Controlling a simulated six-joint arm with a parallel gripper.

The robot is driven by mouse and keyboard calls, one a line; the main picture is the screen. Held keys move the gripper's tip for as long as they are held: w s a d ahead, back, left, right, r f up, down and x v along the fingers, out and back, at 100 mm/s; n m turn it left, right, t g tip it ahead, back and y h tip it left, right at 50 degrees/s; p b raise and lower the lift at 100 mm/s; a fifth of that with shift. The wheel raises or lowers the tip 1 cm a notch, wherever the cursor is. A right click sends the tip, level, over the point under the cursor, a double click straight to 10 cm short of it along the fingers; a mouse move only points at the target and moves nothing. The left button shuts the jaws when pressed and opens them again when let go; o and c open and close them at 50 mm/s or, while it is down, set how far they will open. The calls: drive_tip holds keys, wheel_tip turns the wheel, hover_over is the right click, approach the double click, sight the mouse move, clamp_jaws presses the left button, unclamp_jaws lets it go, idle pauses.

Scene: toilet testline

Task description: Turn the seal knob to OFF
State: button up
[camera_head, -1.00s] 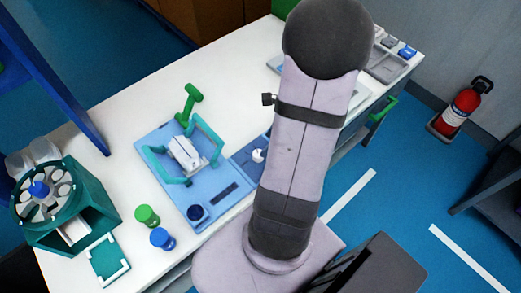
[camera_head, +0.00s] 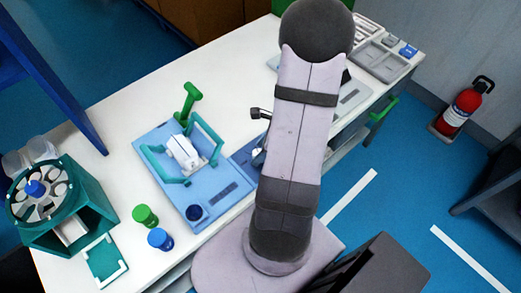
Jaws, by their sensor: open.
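A light blue station (camera_head: 228,204) lies on the white table, with a round dark blue knob (camera_head: 194,212) at its front corner. A darker blue panel (camera_head: 242,160) adjoins it on the right. A small whitish part (camera_head: 258,157) on that panel shows only as a sliver at the edge of my arm. I cannot read any OFF mark or tell which of these is the seal knob. My arm stands upright in front of the panel's right part. My gripper's fingers are hidden behind the arm; only a small dark wrist-side part sticks out on its left.
Teal handles (camera_head: 208,135) with a white device (camera_head: 183,152) stand on the station. A green tool (camera_head: 187,103), a green cap (camera_head: 145,216), a blue cap (camera_head: 160,239) and a teal carousel (camera_head: 90,205) are nearby. Grey trays (camera_head: 378,58) lie far right.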

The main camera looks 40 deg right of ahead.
drive_tip(key=shift+c, duration=0.6)
drive_tip(key=c, duration=1)
drive_tip(key=shift+o, duration=0.2)
drive_tip(key=shift+o, duration=0.2)
drive_tip(key=shift+n, duration=0.3)
drive_tip(key=n+g+y+p, duration=0.1)
drive_tip(key=n+p, duration=0.1)
drive_tip(key=n, duration=0.1)
drive_tip(key=shift+w+d+r+n, duration=0.1)
drive_tip(key=shift+n, duration=0.2)
drive_tip(key=n+g+p, duration=0.1)
drive_tip(key=n, duration=0.1)
drive_tip(key=n+g+y+p, duration=0.1)
drive_tip(key=n, duration=0.2)
drive_tip(key=shift+w+d, duration=0.1)
drive_tip(key=shift+w, duration=0.1)
drive_tip(key=n+g, duration=0.1)
drive_tip(key=n, duration=0.2)
drive_tip(key=n+g, duration=0.1)
drive_tip(key=n, duration=0.1)
drive_tip(key=shift+w+n+p, duration=0.2)
drive_tip(key=shift+n+p, duration=0.1)
drive_tip(key=shift+n, duration=0.1)
drive_tip(key=n, duration=0.2)
drive_tip(key=n+g+h, duration=0.1)
drive_tip(key=n, duration=0.1)
drive_tip(key=shift+w+n+g, duration=0.1)
drive_tip(key=shift+n+g, duration=0.2)
drive_tip(key=shift+n, duration=0.1)
